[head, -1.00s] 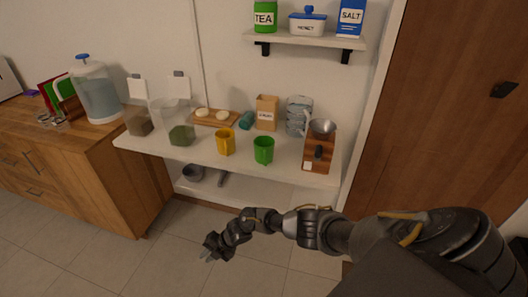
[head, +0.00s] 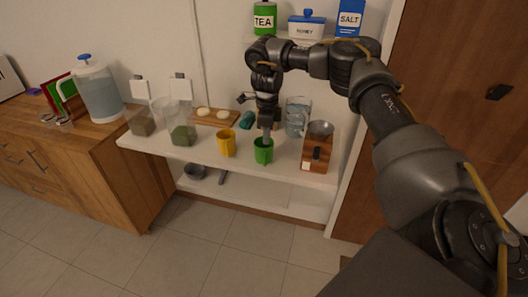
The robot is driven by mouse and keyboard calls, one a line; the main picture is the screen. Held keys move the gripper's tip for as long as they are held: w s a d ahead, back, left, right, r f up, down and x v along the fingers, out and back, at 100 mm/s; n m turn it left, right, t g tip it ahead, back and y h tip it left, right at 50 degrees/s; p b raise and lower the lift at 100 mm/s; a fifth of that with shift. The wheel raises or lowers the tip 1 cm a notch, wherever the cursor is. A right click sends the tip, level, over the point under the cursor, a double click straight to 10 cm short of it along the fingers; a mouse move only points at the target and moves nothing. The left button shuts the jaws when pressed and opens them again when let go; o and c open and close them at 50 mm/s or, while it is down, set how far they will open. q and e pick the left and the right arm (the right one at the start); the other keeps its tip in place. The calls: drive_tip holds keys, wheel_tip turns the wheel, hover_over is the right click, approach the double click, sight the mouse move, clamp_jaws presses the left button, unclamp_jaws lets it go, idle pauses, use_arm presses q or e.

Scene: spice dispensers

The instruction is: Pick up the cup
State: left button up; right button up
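A green cup (head: 263,152) stands upright on the white shelf top (head: 204,155). A yellow cup (head: 226,144) stands upright to its left. My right gripper (head: 266,136) points down from above at the green cup, with its fingertips at the cup's rim. The fingers overlap in this view, so I cannot tell how far apart they are or whether they touch the cup. My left gripper is out of view.
A wooden grinder (head: 317,152) with a metal bowl stands just right of the green cup. A glass pitcher (head: 297,115) is behind.

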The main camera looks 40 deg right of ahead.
sight(265, 158)
wheel_tip(265, 158, down, 6)
drive_tip(key=shift+r+p, duration=0.25)
drive_tip(key=shift+p, duration=0.2)
drive_tip(key=shift+a+f+p, duration=0.1)
drive_tip(key=shift+f+p, duration=0.25)
drive_tip(key=shift+p, duration=0.05)
drive_tip(key=f, duration=0.1)
drive_tip(key=f+p, duration=0.1)
drive_tip(key=f, duration=0.1)
drive_tip(key=shift+w+f, duration=0.25)
drive_tip(key=shift+f, duration=0.5)
clamp_jaws()
